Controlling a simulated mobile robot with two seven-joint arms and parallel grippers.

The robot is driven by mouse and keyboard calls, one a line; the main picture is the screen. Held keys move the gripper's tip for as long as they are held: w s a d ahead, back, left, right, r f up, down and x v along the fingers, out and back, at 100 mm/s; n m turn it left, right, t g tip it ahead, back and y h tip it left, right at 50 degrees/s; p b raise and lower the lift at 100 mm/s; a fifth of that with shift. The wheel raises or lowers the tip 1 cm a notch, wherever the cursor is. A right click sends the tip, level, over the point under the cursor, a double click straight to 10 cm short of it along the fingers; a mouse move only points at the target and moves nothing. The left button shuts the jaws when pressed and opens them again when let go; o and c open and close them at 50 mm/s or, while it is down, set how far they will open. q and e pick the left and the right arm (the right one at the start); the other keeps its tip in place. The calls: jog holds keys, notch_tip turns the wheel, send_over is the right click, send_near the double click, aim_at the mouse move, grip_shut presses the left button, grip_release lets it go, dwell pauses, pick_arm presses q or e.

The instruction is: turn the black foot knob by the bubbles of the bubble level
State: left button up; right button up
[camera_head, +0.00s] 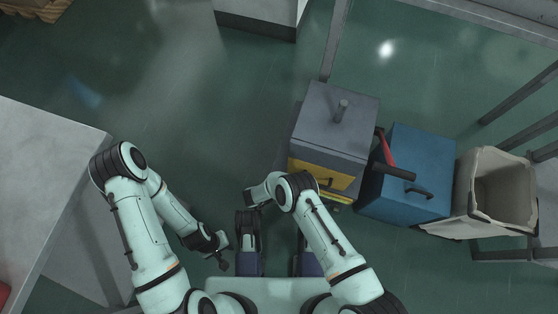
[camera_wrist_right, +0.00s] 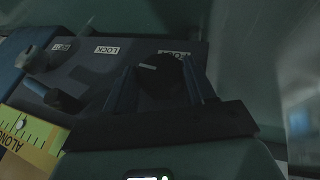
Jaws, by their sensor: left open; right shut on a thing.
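In the right wrist view, the black foot knob (camera_wrist_right: 158,76) with a pale pointer line sits between the two fingers of my right gripper (camera_wrist_right: 160,88), which is shut on it. The bubble level (camera_wrist_right: 35,127) is a yellow strip at the lower left with printed scale marks and the letters "ALONG". A small round vial shows on it, but its bubble is too dim to read. In the head view my left gripper (camera_head: 222,257) is open and empty, low in the picture left of centre. My right gripper's fingertips and the knob cannot be made out there.
A grey box (camera_head: 338,120) with a yellow front, a blue box (camera_head: 408,165) and a beige bin (camera_head: 497,185) stand at right. A grey table (camera_head: 45,170) is at left; open floor lies between.

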jog(key=shift+w+a+g+h, duration=0.15)
jog(key=shift+g+h, duration=0.15)
jog(key=shift+h, duration=0.8)
jog(key=shift+n, duration=0.3)
jog(key=o, duration=1)
jog(key=shift+h, duration=0.3)
jog(key=shift+o, duration=0.2)
pick_arm(q)
jog(key=shift+t, duration=0.9)
jog(key=w, duration=0.1)
jog(key=w+r+p, duration=0.1)
jog(key=w, duration=0.1)
jog(key=w+r+p, duration=0.1)
jog(key=w, duration=0.1)
jog(key=shift+d+r, duration=0.25)
jog(key=shift+d, duration=0.05)
pick_arm(e)
jog(key=v, duration=1.3)
jog(key=shift+r, duration=0.2)
pick_arm(q)
jog(key=shift+s, duration=0.1)
